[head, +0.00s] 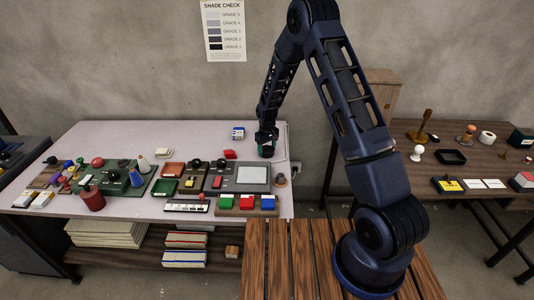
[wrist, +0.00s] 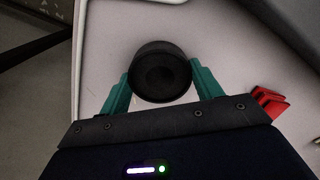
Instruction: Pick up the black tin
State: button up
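The black tin (wrist: 161,72) is round and dark and sits between the two green fingers of my gripper (wrist: 160,78) in the wrist view. One finger is on each side of it, with little or no gap showing; I cannot tell if they press on it. In the head view my gripper (head: 267,139) points down over the back right part of the pale table (head: 200,134). The black tin (head: 266,151) shows just under the fingers there. I cannot tell if it touches the tabletop.
A red item (head: 230,154) lies left of my gripper, and a blue-and-white box (head: 238,133) stands behind it. A grey panel with a pale screen (head: 252,175) lies in front. The table's right edge is close. The back middle is clear.

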jog(key=c, duration=0.6)
jog(key=shift+o, duration=0.2)
jog(key=shift+r, duration=0.15)
